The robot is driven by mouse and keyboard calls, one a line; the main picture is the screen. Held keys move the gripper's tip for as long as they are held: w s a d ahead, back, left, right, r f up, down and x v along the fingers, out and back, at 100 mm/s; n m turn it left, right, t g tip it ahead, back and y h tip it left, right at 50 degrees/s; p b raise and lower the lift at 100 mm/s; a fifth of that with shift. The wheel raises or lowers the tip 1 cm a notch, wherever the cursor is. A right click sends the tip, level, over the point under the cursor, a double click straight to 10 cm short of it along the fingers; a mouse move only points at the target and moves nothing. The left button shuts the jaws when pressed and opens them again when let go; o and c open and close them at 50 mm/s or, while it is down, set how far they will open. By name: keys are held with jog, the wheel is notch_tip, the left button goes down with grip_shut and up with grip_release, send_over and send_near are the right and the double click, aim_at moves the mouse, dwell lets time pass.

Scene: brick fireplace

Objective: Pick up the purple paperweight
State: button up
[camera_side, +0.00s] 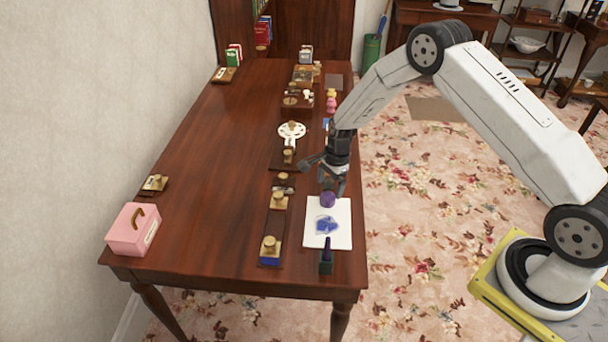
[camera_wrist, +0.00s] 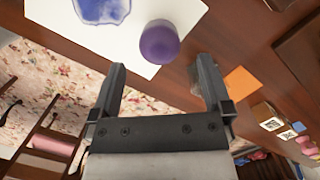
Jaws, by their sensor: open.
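The purple paperweight (camera_side: 328,199) is a small rounded piece on the upper part of a white sheet (camera_side: 341,236) near the table's right edge. In the wrist view the paperweight (camera_wrist: 159,43) shows just beyond the fingertips, a little left of the middle between them. My gripper (camera_side: 332,186) is just above the paperweight in the side view, pointing down. In the wrist view my gripper (camera_wrist: 161,75) has its two fingers wide apart with nothing between them. No contact with the paperweight shows.
A blue blot (camera_side: 326,225) marks the sheet. A dark upright object (camera_side: 326,258) stands at its lower edge. Brass-knobbed pieces (camera_side: 269,246) stand left of the sheet. A pink box (camera_side: 133,229) sits at the table's front left. The table's left middle is mostly clear.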

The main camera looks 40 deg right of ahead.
aim_at(328, 194)
jog(key=shift+a+f, duration=0.2)
jog(key=shift+f, duration=0.85)
jog(key=shift+a+f, duration=0.15)
jog(key=shift+f, duration=0.85)
grip_shut()
jog(key=shift+r, duration=0.15)
jog(key=shift+r, duration=0.7)
jog(key=s+r, duration=1.1)
jog(key=s, duration=0.3)
jog(key=shift+a+r, duration=0.15)
jog(key=shift+a, duration=0.25)
